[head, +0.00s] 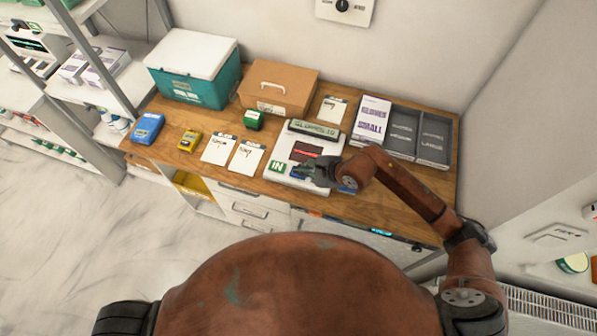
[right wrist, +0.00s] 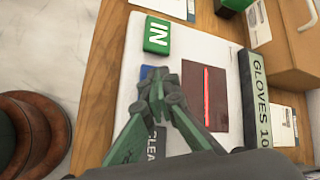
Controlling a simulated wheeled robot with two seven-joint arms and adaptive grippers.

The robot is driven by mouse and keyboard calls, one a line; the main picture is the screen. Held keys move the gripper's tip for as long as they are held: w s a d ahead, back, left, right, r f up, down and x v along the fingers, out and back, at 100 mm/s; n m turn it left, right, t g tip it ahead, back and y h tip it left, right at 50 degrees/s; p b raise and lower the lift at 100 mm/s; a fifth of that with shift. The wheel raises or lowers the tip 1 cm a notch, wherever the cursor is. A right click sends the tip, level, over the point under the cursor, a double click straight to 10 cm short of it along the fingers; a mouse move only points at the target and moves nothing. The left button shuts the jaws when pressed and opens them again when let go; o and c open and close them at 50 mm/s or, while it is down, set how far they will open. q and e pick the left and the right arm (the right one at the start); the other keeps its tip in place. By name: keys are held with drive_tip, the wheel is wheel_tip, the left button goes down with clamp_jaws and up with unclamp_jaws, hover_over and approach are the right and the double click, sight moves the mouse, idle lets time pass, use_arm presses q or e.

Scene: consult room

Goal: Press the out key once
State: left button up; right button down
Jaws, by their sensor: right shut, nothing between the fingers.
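A white counter device (head: 270,178) lies on the wooden worktop; its white panel also shows in the right wrist view (right wrist: 200,40). It has a green IN key (head: 277,167), also clear in the right wrist view (right wrist: 156,35). Beside it is a blue key (right wrist: 146,71), partly covered by my fingertips, its lettering hidden. A grey key reading "CLEA" (right wrist: 158,143) is partly hidden by my fingers. No word OUT is readable. My right gripper (head: 309,172) is shut and empty, its tips over or at the blue key (right wrist: 160,78); contact cannot be told. My left gripper is out of view.
The device carries a dark window with a red line (right wrist: 207,97) and a display reading "GLOVES 10" (right wrist: 258,90). Cards (head: 219,149), a yellow item (head: 189,140) and a teal cooler (head: 195,85) are to the left.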

drive_tip(key=shift+f, duration=0.35)
drive_tip(key=shift+r, duration=0.15)
idle(0.3)
drive_tip(key=shift+r, duration=0.85)
drive_tip(key=shift+r+p, duration=1.45)
drive_tip(key=shift+r, duration=1.1)
drive_tip(key=shift+f, duration=0.1)
